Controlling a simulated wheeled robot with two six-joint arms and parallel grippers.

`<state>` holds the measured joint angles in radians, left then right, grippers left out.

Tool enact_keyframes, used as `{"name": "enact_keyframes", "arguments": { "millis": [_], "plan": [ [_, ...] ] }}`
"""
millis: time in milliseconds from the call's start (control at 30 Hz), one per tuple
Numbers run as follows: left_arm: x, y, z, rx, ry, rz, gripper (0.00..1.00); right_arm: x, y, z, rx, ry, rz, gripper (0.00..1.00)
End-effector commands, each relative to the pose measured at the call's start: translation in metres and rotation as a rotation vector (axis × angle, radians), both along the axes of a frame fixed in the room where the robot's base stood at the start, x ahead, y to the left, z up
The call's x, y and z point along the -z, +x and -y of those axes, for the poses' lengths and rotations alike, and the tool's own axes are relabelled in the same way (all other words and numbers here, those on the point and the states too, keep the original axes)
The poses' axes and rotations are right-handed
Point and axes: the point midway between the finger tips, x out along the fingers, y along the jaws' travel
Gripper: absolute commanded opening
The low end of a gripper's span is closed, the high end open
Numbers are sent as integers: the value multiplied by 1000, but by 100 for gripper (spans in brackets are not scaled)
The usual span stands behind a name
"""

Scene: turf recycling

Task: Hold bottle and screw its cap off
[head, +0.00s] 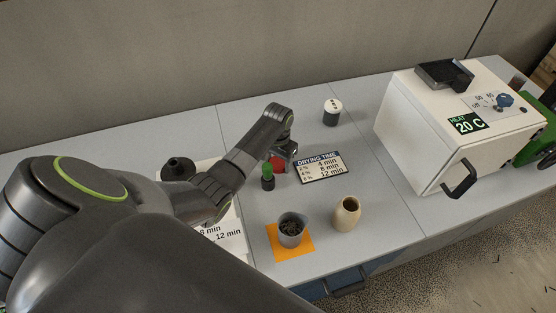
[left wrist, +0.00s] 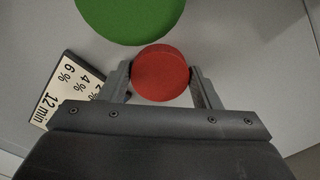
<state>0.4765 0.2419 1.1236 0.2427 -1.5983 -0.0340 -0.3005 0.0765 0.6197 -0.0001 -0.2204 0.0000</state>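A small dark bottle with a green cap (head: 268,171) stands upright on the bench. The green cap fills the top of the left wrist view (left wrist: 130,12). A round red cap-like piece (head: 278,164) is close beside it, to its right; what is under it is hidden. My left gripper (head: 287,154) is right at the red piece. In the left wrist view its fingers (left wrist: 161,70) are apart, one on each side of the red piece (left wrist: 161,74). I cannot tell whether they press on it. My right gripper is not in view.
A drying-time sign (head: 322,166) lies to the right. A grey pot (head: 291,238) stands on an orange mat (head: 303,250) beside a beige vase (head: 346,214). A white-topped jar (head: 332,108) stands behind. A white heater box (head: 420,145) fills the right.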

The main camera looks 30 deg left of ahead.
Motion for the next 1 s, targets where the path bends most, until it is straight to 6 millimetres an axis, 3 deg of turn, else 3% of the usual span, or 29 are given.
{"name": "enact_keyframes", "arguments": {
  "millis": [33, 133, 533, 667, 1000],
  "plan": [
    [0, 0, 0, 0, 0, 0, 64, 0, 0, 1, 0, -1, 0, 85],
    [0, 0, 0, 0, 0, 0, 77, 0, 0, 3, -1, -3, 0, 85],
    [-8, 1, 0, 0, 1, 2, 77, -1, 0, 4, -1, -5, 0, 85],
    [-25, 1, -1, 0, 2, 4, 77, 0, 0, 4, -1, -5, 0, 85],
    [-93, 2, 0, 1, 1, 5, 77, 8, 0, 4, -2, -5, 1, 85]
  ]
}}
